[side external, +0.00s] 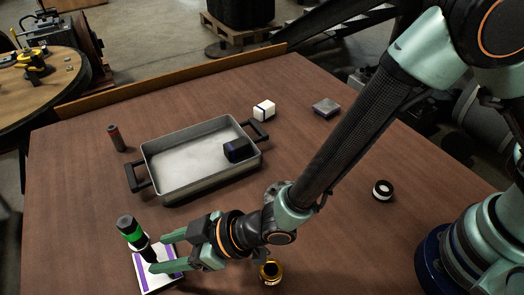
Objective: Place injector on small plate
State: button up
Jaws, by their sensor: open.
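A black cylinder with a bright green band (132,233), which I take for the injector, stands slightly tilted in the picture at the lower left. Its lower end is over the small white plate with purple stripes (143,280) and appears to rest on it. My gripper (155,254) reaches in from the right, low over the plate. The fingers and the injector hide part of the plate.
A grey metal tray (180,160) with black handles holds a dark block (236,150).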

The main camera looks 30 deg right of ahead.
jog(key=v, duration=0.7)
jog(key=w+d+r+m+h, duration=0.2)
jog(key=w+d+r, duration=0.15)
jog(key=d, duration=0.25)
jog(key=w+d+r+m+t+h, duration=0.1)
jog(key=w+d+r+h, duration=0.2)
jog(key=d, duration=0.4)
jog(key=w+d+r+m, duration=0.2)
jog(key=w+d+r, duration=0.2)
jog(key=w+d, duration=0.15)
jog(key=s+d+r+m+h, duration=0.1)
jog(key=s+d+r, duration=0.1)
jog(key=d, duration=0.5)
jog(key=s+d+r+m+g+h, duration=0.1)
jog(key=s+d+r+m+h, duration=0.1)
jog(key=s+d, duration=0.2)
jog(key=s+d+r+m+h, duration=0.1)
jog(key=s+d, duration=0.3)
jog(key=d, duration=0.7)
jog(key=shift+r+m+g+h, duration=0.4)
jog(key=shift+r+m, duration=0.2)
jog(key=shift+m, duration=0.1)
